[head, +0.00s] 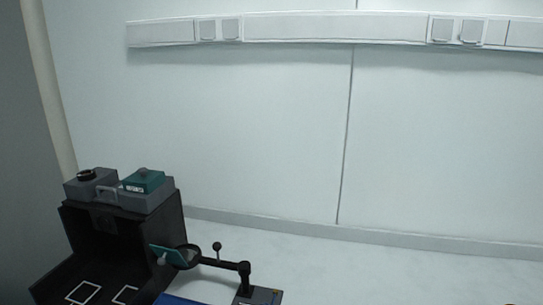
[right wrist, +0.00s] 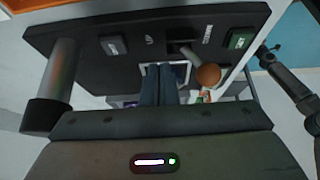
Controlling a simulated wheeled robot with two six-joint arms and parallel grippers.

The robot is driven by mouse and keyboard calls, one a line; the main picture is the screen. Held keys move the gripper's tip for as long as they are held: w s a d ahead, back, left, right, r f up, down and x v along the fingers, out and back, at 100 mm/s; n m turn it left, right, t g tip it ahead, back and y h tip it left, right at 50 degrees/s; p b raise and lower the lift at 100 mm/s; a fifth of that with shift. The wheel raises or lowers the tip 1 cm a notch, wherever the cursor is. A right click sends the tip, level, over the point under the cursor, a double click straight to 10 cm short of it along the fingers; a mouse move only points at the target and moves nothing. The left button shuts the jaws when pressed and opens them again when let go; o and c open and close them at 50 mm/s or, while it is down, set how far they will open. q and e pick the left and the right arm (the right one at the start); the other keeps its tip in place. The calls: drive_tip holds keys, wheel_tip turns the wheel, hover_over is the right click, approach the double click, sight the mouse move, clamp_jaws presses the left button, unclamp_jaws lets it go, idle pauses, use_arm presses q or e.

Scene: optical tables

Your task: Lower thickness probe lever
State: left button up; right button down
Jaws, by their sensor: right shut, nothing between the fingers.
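In the right wrist view a dark instrument panel (right wrist: 75,45) carries a short lever with a round orange-brown knob (right wrist: 208,75), which I take to be the probe lever. Its stalk (right wrist: 184,49) runs up and left from the knob. My right gripper (right wrist: 159,68) is shut and empty, its two dark fingers side by side over the panel. The fingertips are left of the knob in the picture, with a gap between. What lies directly beneath the fingers is partly hidden. Neither gripper shows in the head view.
The panel has a pale button (right wrist: 113,45) and a green button (right wrist: 240,40). A grey cylinder (right wrist: 52,90) stands left. A dark jointed arm (right wrist: 290,85) and blue surface (right wrist: 290,40) are right. The head view shows a black open box (head: 110,235) and a ball-topped stand (head: 217,247).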

wheel_tip(320, 180, up, 7)
drive_tip(key=w+p, duration=0.1)
drive_tip(key=p, duration=0.5)
drive_tip(key=shift+d, duration=0.15)
